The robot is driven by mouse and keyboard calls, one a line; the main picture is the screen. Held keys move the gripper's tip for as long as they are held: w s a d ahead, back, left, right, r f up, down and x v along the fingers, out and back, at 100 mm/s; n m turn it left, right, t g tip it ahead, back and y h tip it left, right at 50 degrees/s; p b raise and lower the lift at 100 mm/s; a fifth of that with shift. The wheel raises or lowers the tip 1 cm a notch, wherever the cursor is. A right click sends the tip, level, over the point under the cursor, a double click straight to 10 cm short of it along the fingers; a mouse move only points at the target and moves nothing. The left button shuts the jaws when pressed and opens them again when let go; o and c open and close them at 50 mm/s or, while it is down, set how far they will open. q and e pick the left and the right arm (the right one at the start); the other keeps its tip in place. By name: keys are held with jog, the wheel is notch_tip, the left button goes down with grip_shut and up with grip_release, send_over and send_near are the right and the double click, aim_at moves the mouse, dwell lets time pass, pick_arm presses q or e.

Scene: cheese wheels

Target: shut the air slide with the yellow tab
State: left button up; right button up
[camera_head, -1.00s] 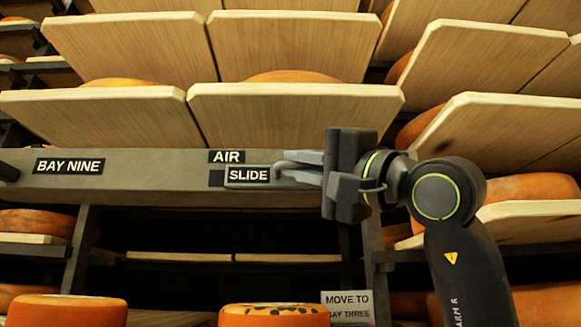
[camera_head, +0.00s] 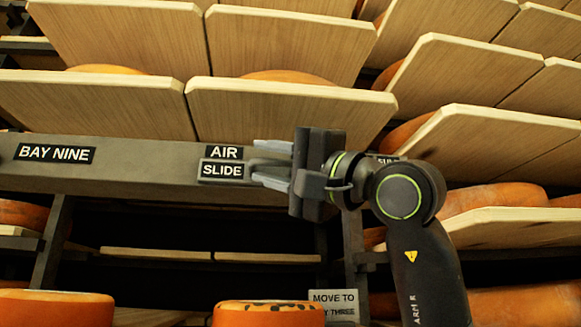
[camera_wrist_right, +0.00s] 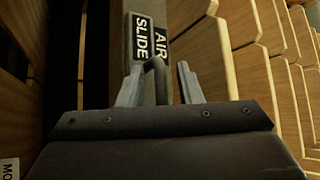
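The air slide, a grey plate with a SLIDE label (camera_head: 222,170), sits on the beam right under the AIR label (camera_head: 224,153); the two labels line up. No dark gap shows at its left end. Its grey handle shows between the fingers in the right wrist view (camera_wrist_right: 161,86). My right gripper (camera_head: 271,165) is open at the slide's right end, its fingers on either side of the handle, with a gap on at least one side. No yellow tab shows. My left gripper is not in view.
The beam (camera_head: 120,165) carries a BAY NINE label (camera_head: 54,154). Tilted wooden boards (camera_head: 290,105) stand above, with orange cheese wheels behind. Below are a dark opening, cheese wheels (camera_head: 55,308) and a MOVE TO card (camera_head: 334,304).

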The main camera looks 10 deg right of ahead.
jog(key=shift+s+d+f, duration=0.1)
jog(key=shift+d, duration=0.25)
jog(key=b+v, duration=0.8)
jog(key=v, duration=0.8)
jog(key=shift+s+d+f+b, duration=0.15)
jog(key=shift+s+d+b, duration=0.1)
jog(key=shift+s+b, duration=0.1)
